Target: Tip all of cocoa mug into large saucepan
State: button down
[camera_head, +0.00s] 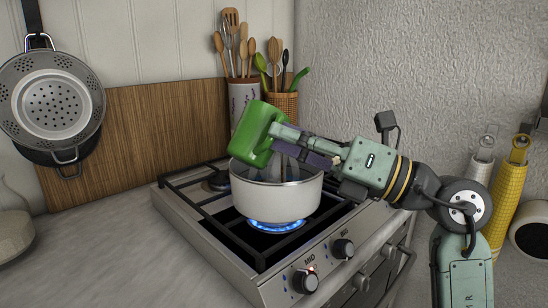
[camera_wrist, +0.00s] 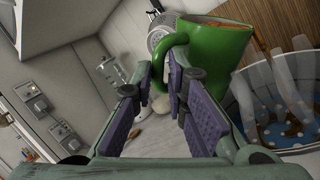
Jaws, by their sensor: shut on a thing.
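The green cocoa mug (camera_head: 252,132) is tilted well over above the large saucepan (camera_head: 285,204). My gripper (camera_head: 282,143) is shut on the mug, and in the wrist view the fingers (camera_wrist: 165,82) close at its handle. The wrist view shows the mug (camera_wrist: 224,58) with brown at its mouth. How much cocoa is left inside I cannot tell. The white saucepan stands upright on a lit burner. In the wrist view its inside (camera_wrist: 285,100) looks blue with white dots, partly behind pale upright streaks that I cannot identify.
The blue burner flame (camera_head: 276,225) burns under the pan on the stove (camera_head: 215,235). Utensil holders (camera_head: 243,96) stand close behind the mug. A colander (camera_head: 52,100) hangs at the left. The counter (camera_head: 120,255) left of the stove is mostly clear.

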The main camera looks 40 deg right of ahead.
jog(key=shift+d+r+m+t+p, duration=0.1)
jog(key=shift+r+m+t+p, duration=0.35)
jog(key=shift+m+p, duration=0.3)
dwell(1.1)
